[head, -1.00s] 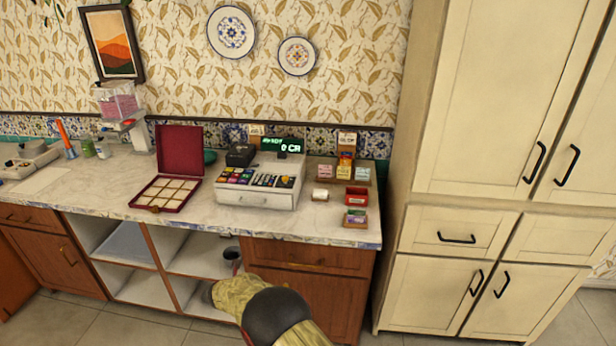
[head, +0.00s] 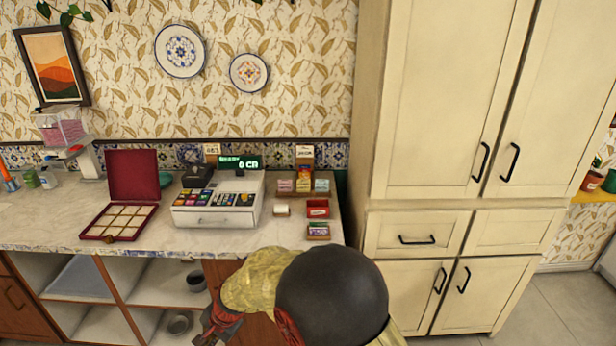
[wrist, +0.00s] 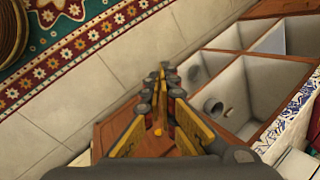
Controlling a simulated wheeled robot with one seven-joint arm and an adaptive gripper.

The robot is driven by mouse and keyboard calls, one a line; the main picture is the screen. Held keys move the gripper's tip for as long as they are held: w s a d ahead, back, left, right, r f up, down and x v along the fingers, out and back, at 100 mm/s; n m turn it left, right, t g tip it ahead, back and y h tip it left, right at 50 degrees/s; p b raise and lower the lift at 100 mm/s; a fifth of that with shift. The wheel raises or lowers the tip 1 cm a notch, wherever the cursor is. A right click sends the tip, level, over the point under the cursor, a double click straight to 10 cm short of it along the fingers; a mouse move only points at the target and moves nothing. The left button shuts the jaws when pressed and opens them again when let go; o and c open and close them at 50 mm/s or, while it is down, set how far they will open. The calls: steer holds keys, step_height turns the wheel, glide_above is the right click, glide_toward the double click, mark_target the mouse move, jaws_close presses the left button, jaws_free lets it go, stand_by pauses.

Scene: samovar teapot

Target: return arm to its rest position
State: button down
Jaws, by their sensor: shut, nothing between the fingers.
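My gripper (head: 214,325) shows at the bottom of the head view, in front of the brown cabinet and below the counter edge. My arm in its yellow-green sleeve hides part of the cabinet front. In the wrist view my gripper (wrist: 162,72) points over the tiled floor beside the open shelves; its fingers are together with nothing between them. It touches nothing that I can see.
The counter (head: 50,222) carries a cash register (head: 218,200), an open red box (head: 120,216) and small tea boxes. Open cubbies (head: 140,284) below hold dark pots. A tall cream cabinet (head: 440,110) stands right. A patterned rug (wrist: 75,45) lies on the floor.

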steer(key=s+d+r+n+t+h, duration=0.1)
steer(key=s+d+r, duration=0.5)
steer(key=d, duration=0.9)
steer(key=s+d+r+n+t+h, duration=0.2)
steer(key=s+d+r, duration=0.5)
steer(key=d+r, duration=0.5)
steer(key=s+d+r+n+t+h, duration=0.1)
steer(key=s+d+r, duration=0.6)
steer(key=d, duration=1.2)
step_height(320, 180, up, 3)
steer(key=shift+d+f+n+t+h, duration=0.1)
steer(key=shift+d+n+t+h, duration=0.15)
steer(key=shift+n+h, duration=0.4)
steer(key=shift+s, duration=0.1)
